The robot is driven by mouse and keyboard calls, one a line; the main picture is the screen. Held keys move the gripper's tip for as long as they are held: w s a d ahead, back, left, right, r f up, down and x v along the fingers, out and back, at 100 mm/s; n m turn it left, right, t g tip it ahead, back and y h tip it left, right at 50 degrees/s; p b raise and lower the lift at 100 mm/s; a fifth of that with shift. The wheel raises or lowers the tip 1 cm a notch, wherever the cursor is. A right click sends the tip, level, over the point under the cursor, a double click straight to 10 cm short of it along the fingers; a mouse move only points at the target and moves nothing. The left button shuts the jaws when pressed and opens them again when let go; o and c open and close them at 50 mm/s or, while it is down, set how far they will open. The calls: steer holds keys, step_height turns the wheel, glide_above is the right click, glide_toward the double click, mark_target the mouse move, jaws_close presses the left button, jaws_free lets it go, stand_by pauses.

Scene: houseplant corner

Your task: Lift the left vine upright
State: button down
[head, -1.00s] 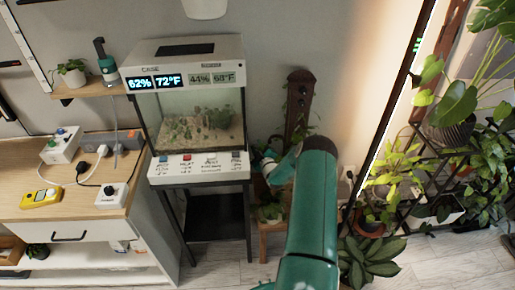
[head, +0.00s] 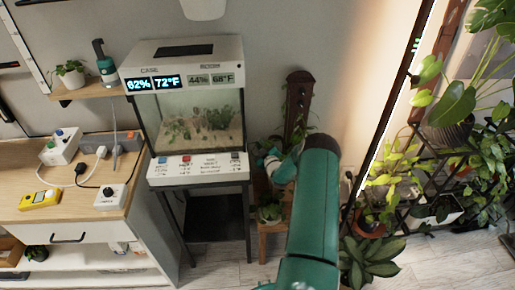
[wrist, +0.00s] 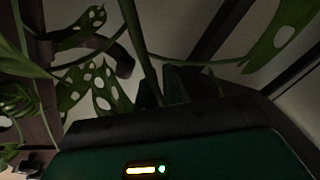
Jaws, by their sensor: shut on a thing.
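In the wrist view a green vine stem (wrist: 143,55) runs down to the dark fingers of my gripper (wrist: 175,88), which are shut on it. Leaves with holes (wrist: 95,95) hang on the left of it, and another holed leaf (wrist: 272,38) is at the upper right. In the head view my gripper is small and mostly hidden by my teal arm, beside a dark wooden plank (head: 299,95) with some green leaves about it. Which stem is the left vine cannot be told clearly in the head view. A small potted plant (head: 269,212) sits below on a wooden stool (head: 263,230).
A glass terrarium case (head: 190,50) on a dark stand is left of my arm. A wooden cabinet (head: 75,205) with devices is at the far left. Potted plants on a black rack (head: 410,215) crowd the right, and a broad-leaved plant (head: 368,262) stands close to my arm.

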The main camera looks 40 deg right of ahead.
steer(key=s+d+r+m+t, duration=0.1)
steer(key=s+d+r+m, duration=0.3)
steer(key=d, duration=0.2)
steer(key=shift+m+h, duration=0.4)
steer(key=c, duration=1.5)
jaws_free()
steer(key=shift+f, duration=0.1)
steer(key=v, duration=1.3)
steer(key=shift+s+a, duration=0.2)
steer(key=shift+s, duration=0.15)
